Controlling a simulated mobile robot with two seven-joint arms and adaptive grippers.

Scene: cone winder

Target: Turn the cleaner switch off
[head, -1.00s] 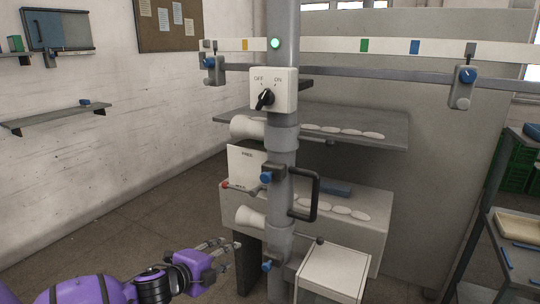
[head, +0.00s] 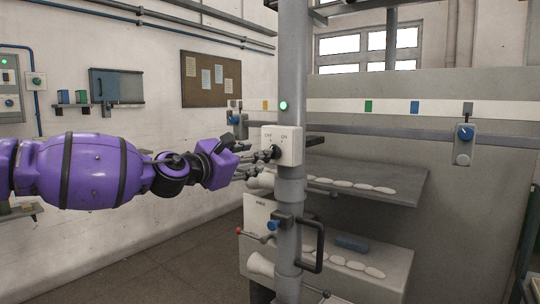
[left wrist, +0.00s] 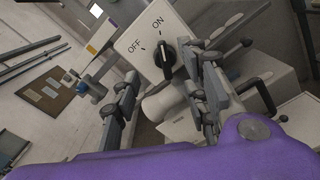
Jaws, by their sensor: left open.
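The cleaner switch is a white box (head: 283,144) with OFF and ON marks, fixed to the grey post, with a black knob (head: 275,151) on its face. In the left wrist view the knob (left wrist: 166,58) has its pointer end toward the ON mark. A green lamp (head: 283,106) glows above the box. My left gripper (head: 258,163) is at the left front of the switch, its fingers partly overlapping the knob. In the left wrist view the gripper (left wrist: 165,88) is open, the knob seen beyond and between its fingers; contact cannot be told. My right gripper is not in view.
The grey post (head: 291,210) carries a black handle (head: 313,245) and a blue-knobbed clamp below the switch. A white cone (head: 260,181) sits close under my fingers. Grey shelves (head: 395,183) stand behind, and another blue-knobbed unit (head: 463,145) hangs on the rail at right.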

